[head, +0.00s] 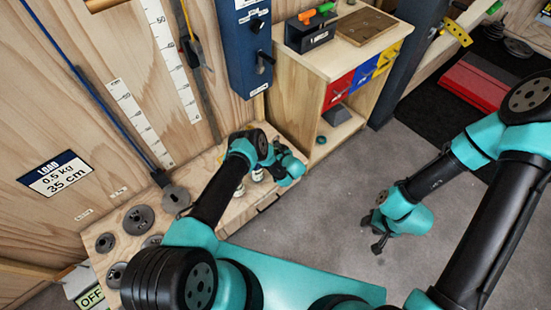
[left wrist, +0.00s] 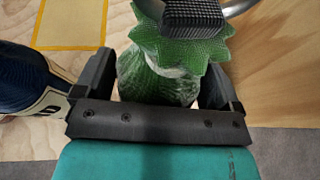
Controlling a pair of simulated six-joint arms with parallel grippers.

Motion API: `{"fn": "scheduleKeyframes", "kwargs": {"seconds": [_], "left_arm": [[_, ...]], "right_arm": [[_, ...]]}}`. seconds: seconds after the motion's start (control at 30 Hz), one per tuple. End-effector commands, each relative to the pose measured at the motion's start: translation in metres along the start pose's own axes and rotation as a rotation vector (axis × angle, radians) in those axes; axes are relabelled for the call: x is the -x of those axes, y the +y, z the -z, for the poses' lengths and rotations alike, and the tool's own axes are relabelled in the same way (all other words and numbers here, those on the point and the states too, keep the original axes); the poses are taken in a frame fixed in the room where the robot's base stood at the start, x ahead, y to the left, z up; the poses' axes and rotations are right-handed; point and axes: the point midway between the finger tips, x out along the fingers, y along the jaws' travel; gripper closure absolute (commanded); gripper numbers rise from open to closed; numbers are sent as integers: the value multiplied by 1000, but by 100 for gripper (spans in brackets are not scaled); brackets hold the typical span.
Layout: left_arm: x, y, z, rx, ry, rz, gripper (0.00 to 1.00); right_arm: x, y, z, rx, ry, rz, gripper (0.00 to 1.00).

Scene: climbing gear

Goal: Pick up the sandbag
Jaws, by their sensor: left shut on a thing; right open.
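A green bag with a zigzag top edge and a whitish, wrinkled lower part (left wrist: 165,85), which looks like the sandbag, sits between the fingers of my left gripper (left wrist: 157,70) in the left wrist view. The gripper is shut on it. In the head view my left gripper (head: 283,168) is over the wooden bench by the wall, and its own arm hides the bag. My right gripper (head: 379,236) is open and empty above the grey floor, away from the bench.
A dark blue labelled object (left wrist: 28,85) lies just left of my left gripper. A black knurled piece with a metal ring (left wrist: 195,14) overlaps the bag's top. Grey weight discs (head: 139,219) lie on the bench's left. A drawer cabinet (head: 310,88) stands behind; the floor (head: 330,215) is clear.

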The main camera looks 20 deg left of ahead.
Motion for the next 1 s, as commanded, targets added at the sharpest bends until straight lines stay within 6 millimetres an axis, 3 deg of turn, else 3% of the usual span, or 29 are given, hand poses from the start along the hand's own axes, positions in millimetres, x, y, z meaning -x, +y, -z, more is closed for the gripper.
{"fn": "scheduleKeyframes", "kwargs": {"seconds": [0.37,0.67,0.83,1.0], "left_arm": [[0,-2,-7,3,-8,1,94],[7,-2,-25,3,-8,2,94],[14,-2,-39,3,-8,1,94],[31,10,-30,1,-5,2,94]], "right_arm": [[0,0,0,0,0,0,57],[0,0,0,0,0,0,57],[0,0,0,0,0,0,57],[0,0,0,0,0,0,57]]}}
